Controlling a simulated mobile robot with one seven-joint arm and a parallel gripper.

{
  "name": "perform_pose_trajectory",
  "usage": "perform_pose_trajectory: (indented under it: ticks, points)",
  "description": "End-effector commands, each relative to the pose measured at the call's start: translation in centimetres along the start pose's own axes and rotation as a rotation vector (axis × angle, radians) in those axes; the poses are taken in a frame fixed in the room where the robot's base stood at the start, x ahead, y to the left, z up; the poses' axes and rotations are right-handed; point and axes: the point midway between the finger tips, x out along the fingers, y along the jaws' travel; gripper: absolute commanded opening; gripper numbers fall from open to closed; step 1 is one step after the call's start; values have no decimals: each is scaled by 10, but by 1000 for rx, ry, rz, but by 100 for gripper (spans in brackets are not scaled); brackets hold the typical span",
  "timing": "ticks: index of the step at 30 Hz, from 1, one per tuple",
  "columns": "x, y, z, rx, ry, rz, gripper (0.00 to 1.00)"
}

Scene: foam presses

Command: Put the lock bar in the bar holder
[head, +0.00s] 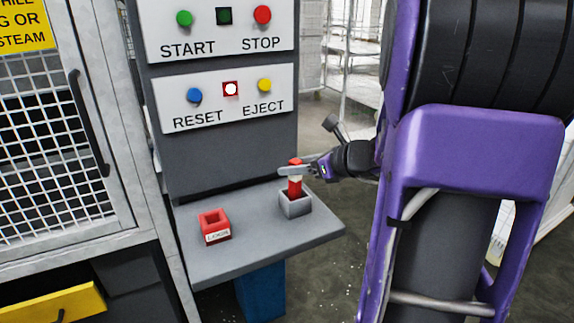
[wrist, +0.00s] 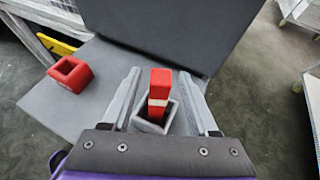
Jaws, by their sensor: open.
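The lock bar (head: 295,188) is red with a white band. It stands upright in a grey square holder (head: 296,207) on the right of the grey shelf, its lower end hidden inside. In the wrist view the lock bar (wrist: 159,88) rises from the grey holder (wrist: 146,126) between the two fingers. My gripper (head: 291,170) is open around the bar's upper part, with a gap on each side in the wrist view (wrist: 160,82). A red square holder (head: 214,225) with a white label stands on the shelf's left, its opening empty.
The grey shelf (head: 255,245) has free room between and in front of the holders. Behind it rises a panel (head: 225,95) with START, STOP, RESET and EJECT buttons; a light between RESET and EJECT glows white. A mesh door (head: 60,120) stands at the left.

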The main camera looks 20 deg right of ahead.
Motion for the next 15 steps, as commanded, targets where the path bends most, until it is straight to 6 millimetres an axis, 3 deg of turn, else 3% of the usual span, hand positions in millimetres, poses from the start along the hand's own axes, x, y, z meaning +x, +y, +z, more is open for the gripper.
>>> perform_pose_trajectory:
  ticks: [6,15]
  points:
    - [-50,-1,2,0,-1,-4,60]
    - [-84,0,0,1,0,-1,60]
